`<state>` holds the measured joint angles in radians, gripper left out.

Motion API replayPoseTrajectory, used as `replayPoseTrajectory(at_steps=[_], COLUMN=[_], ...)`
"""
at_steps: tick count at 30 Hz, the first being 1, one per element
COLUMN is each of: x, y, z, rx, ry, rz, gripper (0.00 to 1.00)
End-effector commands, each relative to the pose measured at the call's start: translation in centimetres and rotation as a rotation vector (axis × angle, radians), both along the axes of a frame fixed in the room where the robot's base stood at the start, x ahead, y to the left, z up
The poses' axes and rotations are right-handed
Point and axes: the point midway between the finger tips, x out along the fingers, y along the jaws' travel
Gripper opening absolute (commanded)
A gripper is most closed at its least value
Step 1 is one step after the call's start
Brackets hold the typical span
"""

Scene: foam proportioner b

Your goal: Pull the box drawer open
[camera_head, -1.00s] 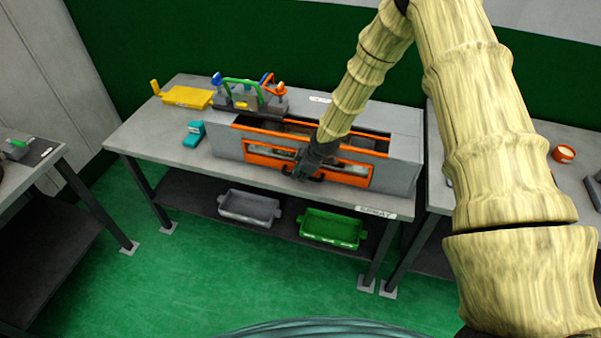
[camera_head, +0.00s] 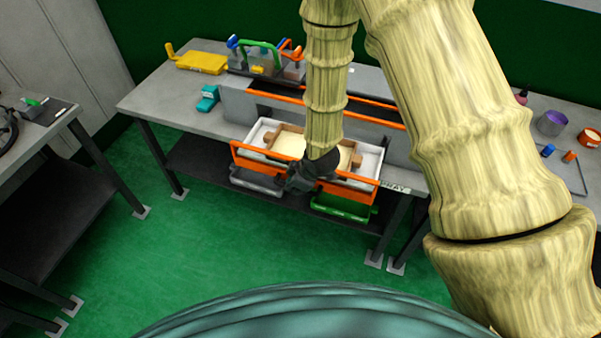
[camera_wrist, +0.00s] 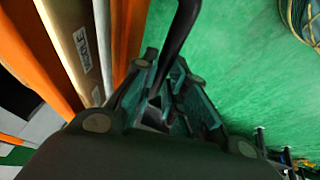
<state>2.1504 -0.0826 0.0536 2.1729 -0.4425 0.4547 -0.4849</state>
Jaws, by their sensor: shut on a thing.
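The box drawer (camera_head: 258,155) stands pulled out from the front of the grey box (camera_head: 237,103) on the workbench. Its orange-framed front hangs out past the bench edge. Inside it a wooden tray with a pale filling shows. My gripper (camera_head: 298,182) is at the middle of the drawer front, shut on the dark drawer handle. In the wrist view the black handle bar (camera_wrist: 180,30) runs into my gripper (camera_wrist: 165,105), beside the orange drawer front. My arm hides part of the drawer's inside.
A grey bin (camera_head: 255,181) and a green bin (camera_head: 342,208) sit on the shelf below. A yellow case (camera_head: 201,63), a teal block (camera_head: 208,98) and a tool rack (camera_head: 262,62) stand on the bench. The green floor in front is clear.

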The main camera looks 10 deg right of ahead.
Motion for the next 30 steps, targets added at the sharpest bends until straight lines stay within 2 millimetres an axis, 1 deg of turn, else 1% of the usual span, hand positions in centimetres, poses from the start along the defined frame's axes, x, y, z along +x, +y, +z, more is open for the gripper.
replayPoseTrajectory(at_steps=[1, 3, 9, 21, 22, 23, 30], x=[-0.6, -1.2, -2.1, -2.3, -2.2, -2.2, -2.2], y=[0.4, 0.8, 1.4, 1.6, 1.6, 1.6, 1.6], z=[-0.1, -0.1, 0.0, 0.0, 0.1, 0.1, 0.0], rx=[-0.001, -0.001, 0.000, 0.001, 0.001, 0.001, 0.001], ry=[0.001, 0.001, 0.000, -0.001, -0.001, -0.001, -0.001], rz=[0.002, 0.001, 0.000, 0.000, 0.000, 0.000, 0.000], gripper=[0.00, 0.00, 0.00, 0.00, 0.17, 0.23, 0.23])
